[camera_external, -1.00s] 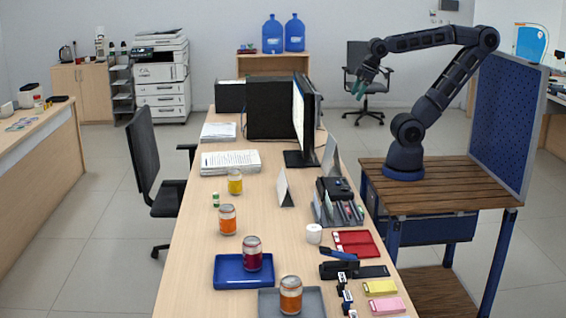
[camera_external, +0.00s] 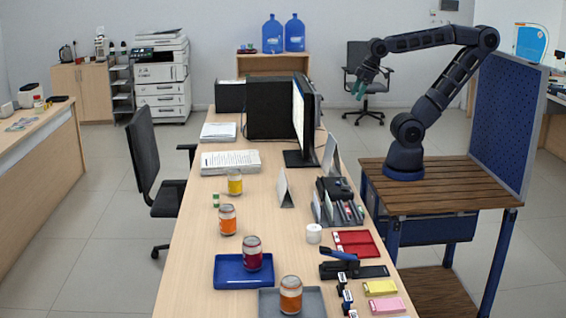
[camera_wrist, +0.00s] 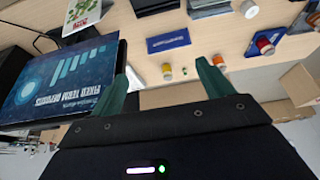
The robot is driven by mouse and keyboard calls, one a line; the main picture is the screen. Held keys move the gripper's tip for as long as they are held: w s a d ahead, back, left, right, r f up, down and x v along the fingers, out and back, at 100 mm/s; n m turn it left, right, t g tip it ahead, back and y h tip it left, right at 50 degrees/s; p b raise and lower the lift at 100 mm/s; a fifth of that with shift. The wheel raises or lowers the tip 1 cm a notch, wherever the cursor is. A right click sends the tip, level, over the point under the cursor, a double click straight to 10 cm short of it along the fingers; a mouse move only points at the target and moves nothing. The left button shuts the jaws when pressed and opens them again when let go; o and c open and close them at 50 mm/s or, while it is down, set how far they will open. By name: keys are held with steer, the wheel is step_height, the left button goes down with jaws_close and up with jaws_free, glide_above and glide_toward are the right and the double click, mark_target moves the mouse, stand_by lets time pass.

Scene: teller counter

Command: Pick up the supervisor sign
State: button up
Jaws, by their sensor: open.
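A small blue sign (camera_wrist: 168,40) with a line of pale lettering, too small to read, stands on the counter in the wrist view, above the gap between my fingers. It looks to be the supervisor sign. It seems to match the folded grey-white tent card (camera_external: 285,188) on the counter in the external view, where its face is turned away. My gripper (camera_external: 361,88) is raised in the air beyond the card, to its upper right, well apart from it. In the wrist view my gripper (camera_wrist: 168,82) has its two green fingers wide apart with nothing held.
A large "fixed term deposits" panel (camera_wrist: 65,80) fills the wrist view's left. The monitor (camera_external: 304,115) stands behind the card. Bare counter lies left of the card.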

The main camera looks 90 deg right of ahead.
steer(key=shift+c, duration=0.7)
